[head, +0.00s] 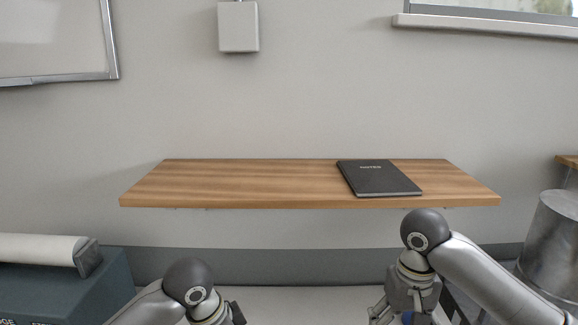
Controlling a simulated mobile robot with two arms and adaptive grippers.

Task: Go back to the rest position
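My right arm comes in from the lower right, and its gripper (410,308) points down at the bottom edge, in front of and below the wooden shelf. Its fingertips are cut off, and a small blue patch shows between the fingers; I cannot tell what it is. My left arm comes in from the lower left, and only a dark bit of its gripper (237,314) shows at the bottom edge. Its fingers are out of the picture. Both grippers are apart from the shelf.
A wooden shelf (250,182) runs along the wall, with a black notebook (380,179) lying right of its middle. A dark bench (112,280) with a white roll (40,248) stands at left. A metal drum (552,238) stands at right. The shelf's left half is clear.

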